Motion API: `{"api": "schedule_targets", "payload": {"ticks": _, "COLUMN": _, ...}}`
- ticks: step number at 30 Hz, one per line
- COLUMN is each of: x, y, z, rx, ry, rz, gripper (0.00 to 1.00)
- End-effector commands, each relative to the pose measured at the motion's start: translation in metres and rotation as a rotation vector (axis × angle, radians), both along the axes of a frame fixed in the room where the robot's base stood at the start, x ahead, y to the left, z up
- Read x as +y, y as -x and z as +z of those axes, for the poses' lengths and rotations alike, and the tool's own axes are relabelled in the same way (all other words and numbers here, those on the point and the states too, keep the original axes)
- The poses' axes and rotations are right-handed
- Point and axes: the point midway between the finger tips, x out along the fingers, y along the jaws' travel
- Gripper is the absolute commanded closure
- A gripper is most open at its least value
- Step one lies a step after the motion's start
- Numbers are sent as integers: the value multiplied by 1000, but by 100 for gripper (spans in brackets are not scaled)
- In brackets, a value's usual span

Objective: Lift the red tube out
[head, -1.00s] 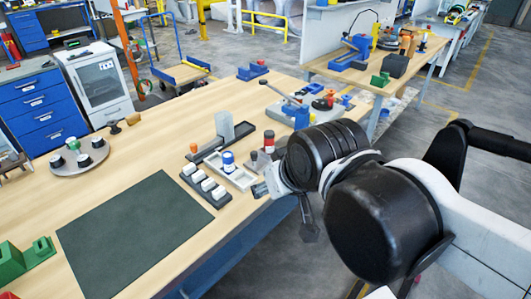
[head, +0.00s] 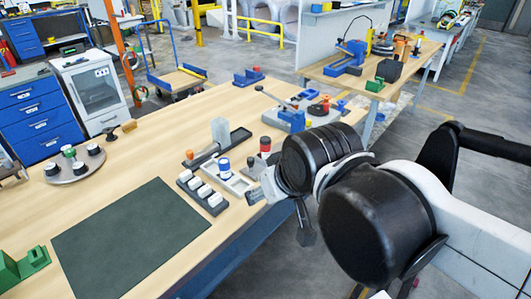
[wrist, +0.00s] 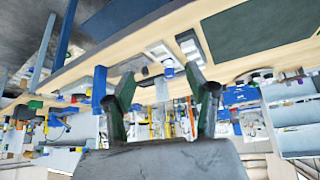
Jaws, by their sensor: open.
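A small red-topped tube (head: 265,144) stands upright near the right edge of the wooden table in the head view. Its lower part sits among dark and grey pieces, and I cannot tell how it is held. My gripper (head: 256,196) is at the table's edge, nearer to the camera than the tube and apart from it. In the wrist view my gripper (wrist: 160,74) has its two dark fingers wide apart with nothing between them. I cannot make out the red tube clearly in the wrist view.
A blue-and-white cylinder (head: 224,165) stands on a pale tray beside the tube. A dark rack with white blocks (head: 204,193) lies in front. A grey upright block (head: 220,130) stands behind. The dark mat (head: 130,240) is bare.

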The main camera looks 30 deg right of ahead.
Motion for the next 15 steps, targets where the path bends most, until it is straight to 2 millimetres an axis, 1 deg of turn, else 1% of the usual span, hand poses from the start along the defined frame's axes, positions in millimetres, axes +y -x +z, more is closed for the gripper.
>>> {"api": "schedule_targets", "payload": {"ticks": 5, "x": -6, "y": -23, "z": 21, "rx": 44, "ry": 61, "rz": 75, "gripper": 48}}
{"api": "schedule_targets", "payload": {"ticks": 9, "x": -15, "y": -50, "z": 39, "rx": 102, "ry": 134, "rz": 176, "gripper": 48}}
{"api": "schedule_targets", "payload": {"ticks": 15, "x": -29, "y": -91, "z": 57, "rx": 184, "ry": 224, "rz": 331, "gripper": 48}}
